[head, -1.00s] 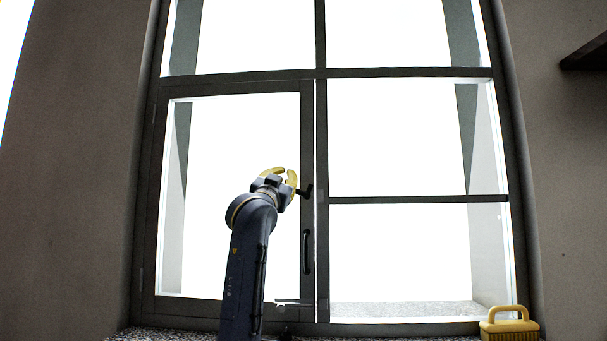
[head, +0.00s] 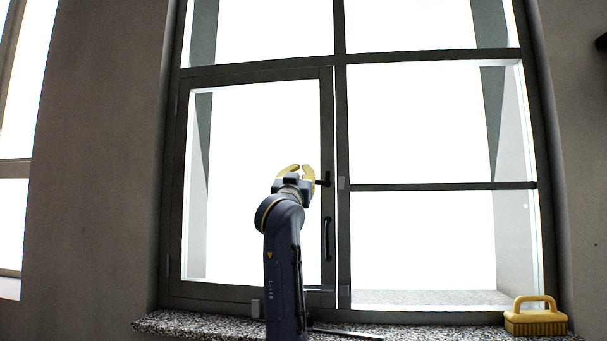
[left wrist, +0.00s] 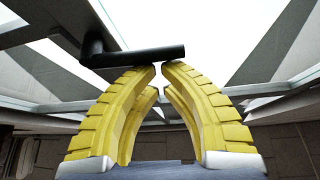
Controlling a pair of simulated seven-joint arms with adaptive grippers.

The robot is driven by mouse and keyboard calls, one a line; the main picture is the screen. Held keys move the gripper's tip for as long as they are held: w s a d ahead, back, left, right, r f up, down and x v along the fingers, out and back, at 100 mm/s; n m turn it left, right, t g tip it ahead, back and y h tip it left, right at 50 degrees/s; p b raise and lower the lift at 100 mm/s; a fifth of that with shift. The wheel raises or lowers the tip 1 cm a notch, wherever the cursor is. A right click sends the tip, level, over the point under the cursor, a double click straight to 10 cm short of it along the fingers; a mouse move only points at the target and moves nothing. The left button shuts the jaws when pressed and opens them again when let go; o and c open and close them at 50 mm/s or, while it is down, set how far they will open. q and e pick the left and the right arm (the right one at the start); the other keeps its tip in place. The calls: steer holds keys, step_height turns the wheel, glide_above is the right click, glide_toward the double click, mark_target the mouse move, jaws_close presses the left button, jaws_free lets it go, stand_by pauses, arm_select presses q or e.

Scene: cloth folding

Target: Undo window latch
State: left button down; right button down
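The window latch (head: 324,182) is a dark lever on the right stile of the left window sash (head: 327,130). A bright vertical slit shows between this sash and the centre post. In the left wrist view the black lever (left wrist: 140,56) lies crosswise just beyond the fingertips, very close to them; I cannot tell if they touch. My left gripper (head: 302,167) is beside the lever, on its left. Its yellow curved fingers (left wrist: 159,68) nearly meet at the tips, with nothing between them. My right gripper is out of view.
A dark vertical pull handle (head: 327,239) is on the same stile below the latch. A yellow brush-like object (head: 536,318) stands at the right end of the speckled sill (head: 200,323). Another window (head: 14,190) is at the far left.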

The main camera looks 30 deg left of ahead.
arm_select(q)
steer(key=shift+r, duration=0.15)
steer(key=s+d+f, duration=0.1)
steer(key=s+d, duration=0.2)
steer(key=s, duration=0.5)
steer(key=shift+s+d+f, duration=0.2)
steer(key=shift+s+f, duration=0.05)
steer(key=shift+s, duration=0.1)
stand_by(0.4)
stand_by(0.4)
